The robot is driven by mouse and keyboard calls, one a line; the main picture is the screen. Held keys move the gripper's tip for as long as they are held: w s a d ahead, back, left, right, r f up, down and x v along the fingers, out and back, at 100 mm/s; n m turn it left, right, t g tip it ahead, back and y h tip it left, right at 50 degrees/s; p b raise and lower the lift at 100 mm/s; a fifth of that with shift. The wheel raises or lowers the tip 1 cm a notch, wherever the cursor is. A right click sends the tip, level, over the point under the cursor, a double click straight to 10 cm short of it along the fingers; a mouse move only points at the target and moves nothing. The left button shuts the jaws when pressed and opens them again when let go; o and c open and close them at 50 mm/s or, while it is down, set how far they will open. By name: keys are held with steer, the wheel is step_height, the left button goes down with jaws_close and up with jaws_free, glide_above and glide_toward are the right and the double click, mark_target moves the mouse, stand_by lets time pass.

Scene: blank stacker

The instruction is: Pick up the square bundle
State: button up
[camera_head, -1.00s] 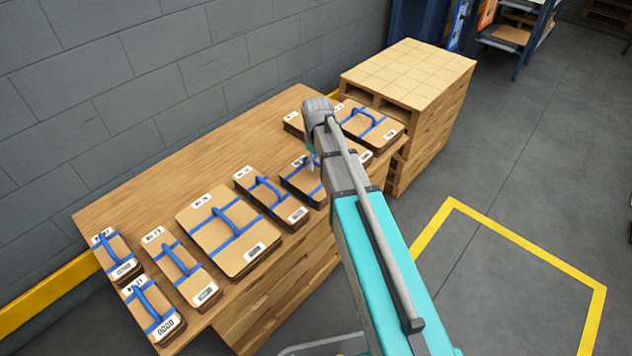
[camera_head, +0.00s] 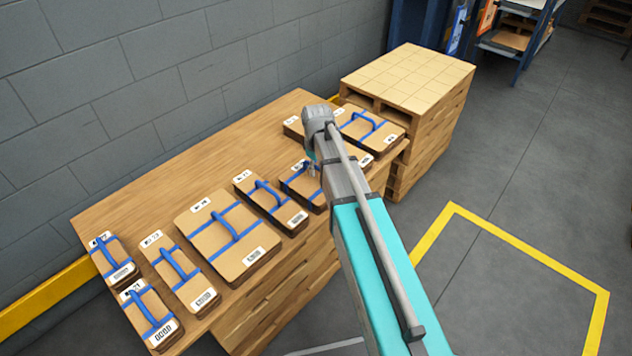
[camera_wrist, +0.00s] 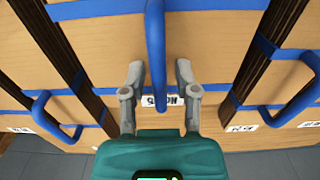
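Several cardboard bundles with blue straps and raised blue handles lie on a wooden table. A large, roughly square bundle (camera_head: 210,242) lies mid-table; another squarish one (camera_head: 388,134) lies at the far right end, partly behind my arm. My gripper (camera_head: 312,168) is over a bundle (camera_head: 297,199) between these two, which my arm partly hides. In the wrist view, my gripper (camera_wrist: 160,72) is open. Its two fingers are on either side of the blue handle (camera_wrist: 155,45) of the bundle (camera_wrist: 106,62) below, apart from it. I cannot tell the fingers' height above the cardboard.
Narrower bundles (camera_head: 177,273) lie at the near left of the table (camera_head: 150,206). Neighbouring bundles sit close on both sides in the wrist view, with handles at the left (camera_wrist: 42,105) and right (camera_wrist: 300,100). A pallet stack (camera_head: 415,75) stands beyond; a grey wall runs behind.

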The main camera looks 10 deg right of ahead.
jaws_close()
steer(key=shift+r, duration=0.2)
step_height(320, 180, up, 2)
steer(key=shift+p, duration=1.25)
steer(key=s+a+r+p, duration=0.5)
steer(key=s+r+p, duration=0.5)
steer(key=s, duration=0.3)
steer(key=shift+a+r+p, duration=0.2)
steer(key=shift+r+p, duration=0.1)
